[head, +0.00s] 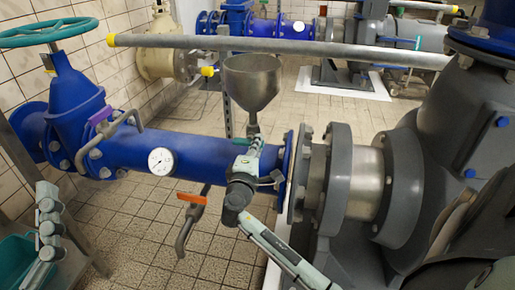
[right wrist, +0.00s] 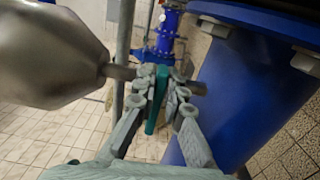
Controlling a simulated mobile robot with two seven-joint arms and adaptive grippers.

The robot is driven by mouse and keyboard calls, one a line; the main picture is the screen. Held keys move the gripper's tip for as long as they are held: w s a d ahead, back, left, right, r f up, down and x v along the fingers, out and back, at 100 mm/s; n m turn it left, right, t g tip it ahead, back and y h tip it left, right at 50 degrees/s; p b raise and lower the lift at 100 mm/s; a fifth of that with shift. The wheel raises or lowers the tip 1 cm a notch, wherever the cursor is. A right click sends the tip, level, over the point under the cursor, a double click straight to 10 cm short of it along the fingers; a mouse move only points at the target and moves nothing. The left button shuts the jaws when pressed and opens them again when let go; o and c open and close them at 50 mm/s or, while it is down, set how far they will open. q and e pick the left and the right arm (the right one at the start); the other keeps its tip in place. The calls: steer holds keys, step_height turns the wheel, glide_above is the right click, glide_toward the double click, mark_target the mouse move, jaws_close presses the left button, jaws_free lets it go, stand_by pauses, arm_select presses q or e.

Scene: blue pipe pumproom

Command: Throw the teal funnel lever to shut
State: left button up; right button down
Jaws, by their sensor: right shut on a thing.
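The metal funnel (head: 252,82) stands on a thin stem above the blue pipe in the head view, and its bowl (right wrist: 50,50) fills the left of the right wrist view. The teal lever (right wrist: 156,100) lies on the funnel's stem. My right gripper (right wrist: 163,88) is shut on the lever, with a finger on each side. In the head view my right gripper (head: 250,150) is just below the funnel and covers most of the lever. My left gripper (head: 48,200) is at the far left, away from the funnel; its jaws are not clear.
The blue pipe (head: 200,151) carries a white gauge (head: 161,161) and a purple lever (head: 101,117). An orange-handled valve (head: 191,198) hangs below it. A grey rail (head: 300,48) crosses behind the funnel. The grey pump (head: 430,160) crowds the right. A teal handwheel (head: 48,32) is upper left.

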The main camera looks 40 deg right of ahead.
arm_select(q)
steer(key=shift+s+a+r+t, duration=0.3)
steer(key=shift+r+t, duration=0.2)
steer(key=shift+r, duration=0.05)
arm_select(e)
steer(key=shift+a+f, duration=0.1)
steer(key=shift+f, duration=0.05)
steer(key=c, duration=1.6)
jaws_free()
steer(key=v, duration=1.2)
